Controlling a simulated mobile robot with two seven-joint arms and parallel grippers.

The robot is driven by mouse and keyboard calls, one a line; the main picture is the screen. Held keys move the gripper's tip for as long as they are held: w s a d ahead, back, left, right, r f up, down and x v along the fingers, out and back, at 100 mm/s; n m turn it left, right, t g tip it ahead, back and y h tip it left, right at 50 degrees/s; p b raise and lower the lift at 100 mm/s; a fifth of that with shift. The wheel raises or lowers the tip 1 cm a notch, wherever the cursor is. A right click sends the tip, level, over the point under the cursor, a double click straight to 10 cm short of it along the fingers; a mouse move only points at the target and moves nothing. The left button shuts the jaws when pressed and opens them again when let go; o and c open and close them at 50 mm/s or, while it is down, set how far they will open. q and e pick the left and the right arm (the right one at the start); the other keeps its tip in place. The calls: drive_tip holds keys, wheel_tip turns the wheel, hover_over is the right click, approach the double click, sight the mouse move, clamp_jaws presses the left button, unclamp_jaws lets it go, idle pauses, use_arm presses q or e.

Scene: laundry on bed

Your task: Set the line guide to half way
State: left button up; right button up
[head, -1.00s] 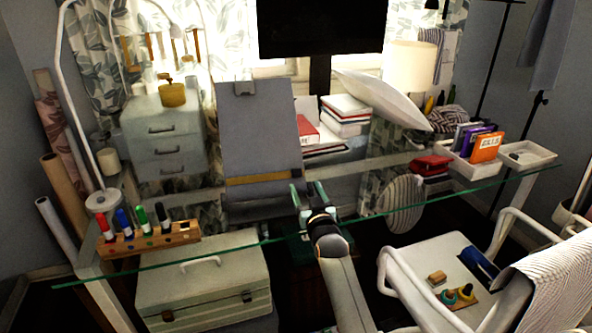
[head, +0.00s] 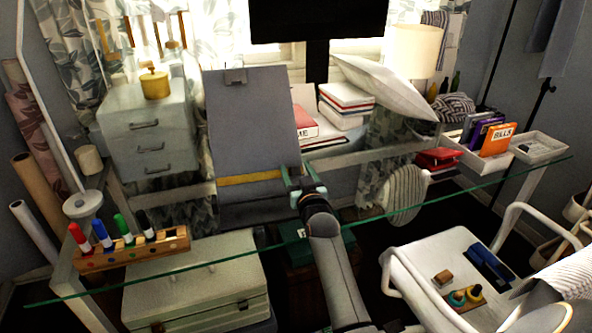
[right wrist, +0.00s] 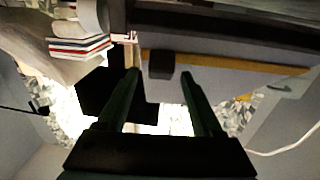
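The line guide is a yellow bar (head: 250,177) low across an upright grey board (head: 248,118) with a clip at its top. In the right wrist view the yellow bar (right wrist: 240,62) runs across the board, with a dark block (right wrist: 161,64) at one end. My right gripper (head: 297,178) is at the bar's right end. It also shows in the right wrist view (right wrist: 160,73), its two fingers apart with the dark block between the tips in the picture. I cannot tell whether they touch it. My left gripper is not in view.
The board stands on a glass desk (head: 400,205). A marker rack (head: 130,252) is at the left, and books (head: 345,98) and a pillow (head: 385,88) are behind to the right. A white chair (head: 420,265) stands at the front right.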

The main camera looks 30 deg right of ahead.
clamp_jaws()
idle(0.3)
idle(1.0)
